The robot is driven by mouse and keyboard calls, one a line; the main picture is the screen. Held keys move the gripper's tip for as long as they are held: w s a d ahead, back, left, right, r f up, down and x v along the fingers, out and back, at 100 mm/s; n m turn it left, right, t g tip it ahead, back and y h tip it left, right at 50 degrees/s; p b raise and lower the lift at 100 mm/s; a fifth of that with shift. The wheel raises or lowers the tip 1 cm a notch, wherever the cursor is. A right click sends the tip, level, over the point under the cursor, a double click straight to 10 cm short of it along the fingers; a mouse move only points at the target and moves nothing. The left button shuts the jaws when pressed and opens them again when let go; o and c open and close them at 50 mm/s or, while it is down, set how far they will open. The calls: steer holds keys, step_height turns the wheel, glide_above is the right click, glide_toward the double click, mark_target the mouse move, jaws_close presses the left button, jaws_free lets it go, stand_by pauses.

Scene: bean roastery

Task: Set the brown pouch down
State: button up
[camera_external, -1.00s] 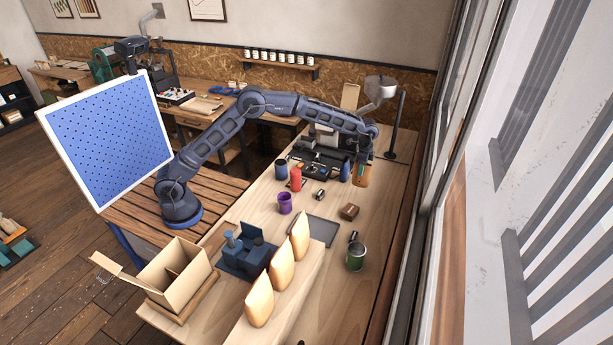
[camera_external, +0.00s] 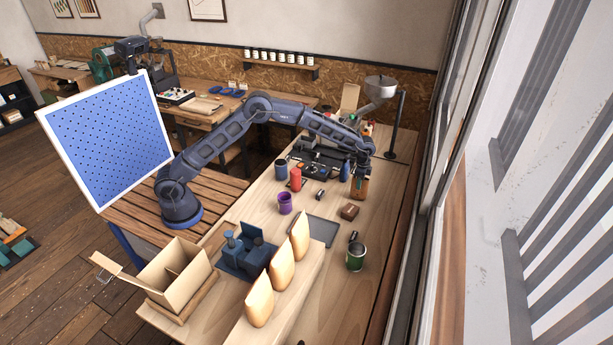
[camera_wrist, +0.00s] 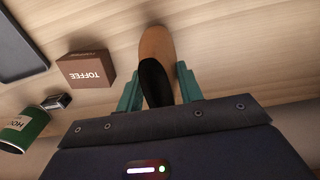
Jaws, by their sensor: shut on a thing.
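The brown pouch (camera_external: 360,189) hangs below my gripper (camera_external: 361,170) at the far right part of the long wooden table (camera_external: 308,262). In the wrist view the pouch (camera_wrist: 156,44) lies between the two green fingers of my gripper (camera_wrist: 160,86), with a black part towards the palm. The fingers are shut on it. Whether its bottom touches the tabletop cannot be told.
A small brown box marked TOFFEE (camera_wrist: 86,69) stands left of the pouch in the wrist view, with a green can (camera_wrist: 22,131) and a dark tray (camera_wrist: 21,40) farther left. Bare tabletop lies around the pouch's right side.

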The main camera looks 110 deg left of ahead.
steer(key=o, duration=1.2)
step_height(320, 180, up, 12)
steer(key=shift+r, duration=0.1)
